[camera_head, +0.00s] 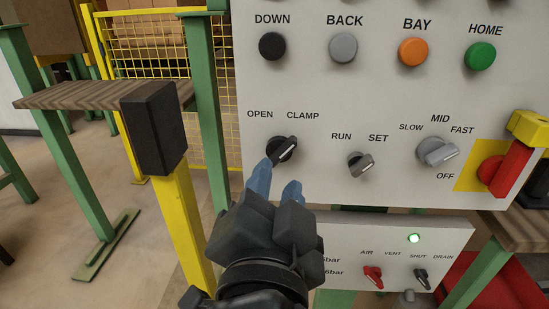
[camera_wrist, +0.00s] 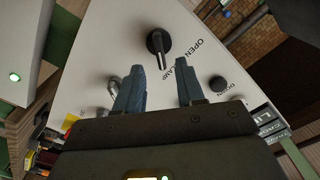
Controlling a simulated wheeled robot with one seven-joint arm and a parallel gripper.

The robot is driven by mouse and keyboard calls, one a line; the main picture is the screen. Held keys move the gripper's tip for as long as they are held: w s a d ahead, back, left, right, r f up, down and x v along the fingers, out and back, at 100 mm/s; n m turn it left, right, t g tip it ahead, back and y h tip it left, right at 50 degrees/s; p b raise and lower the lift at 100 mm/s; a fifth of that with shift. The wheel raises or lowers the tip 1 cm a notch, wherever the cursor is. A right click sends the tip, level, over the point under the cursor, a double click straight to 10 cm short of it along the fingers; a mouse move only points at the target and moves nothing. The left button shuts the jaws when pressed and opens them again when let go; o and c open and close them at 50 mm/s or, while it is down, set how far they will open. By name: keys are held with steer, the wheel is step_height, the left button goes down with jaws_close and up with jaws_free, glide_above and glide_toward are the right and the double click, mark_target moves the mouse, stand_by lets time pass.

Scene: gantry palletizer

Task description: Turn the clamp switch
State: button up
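The clamp switch (camera_head: 283,149) is a black rotary knob under the OPEN and CLAMP labels on the grey-white panel (camera_head: 330,90). Its handle slants up to the right, with its white mark toward CLAMP. My gripper (camera_head: 275,182) is just below it, with two blue fingers spread open and nothing seen between them. In the wrist view the switch (camera_wrist: 158,42) lies ahead of my gripper (camera_wrist: 160,67). The handle's marked end points toward the gap between the fingertips there. The fingers look apart from the handle; the exact distance is hard to tell.
The RUN/SET switch (camera_head: 361,164) and speed switch (camera_head: 437,151) are to the right, then a red handle (camera_head: 512,168). Push buttons line the row above. A lower air panel (camera_head: 450,242) sits below. A yellow post with a black box (camera_head: 153,128) stands left.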

mark_target(281, 157)
steer(key=w+p, duration=0.1)
steer(key=w, duration=0.5)
steer(key=shift+d, duration=0.15)
jaws_close()
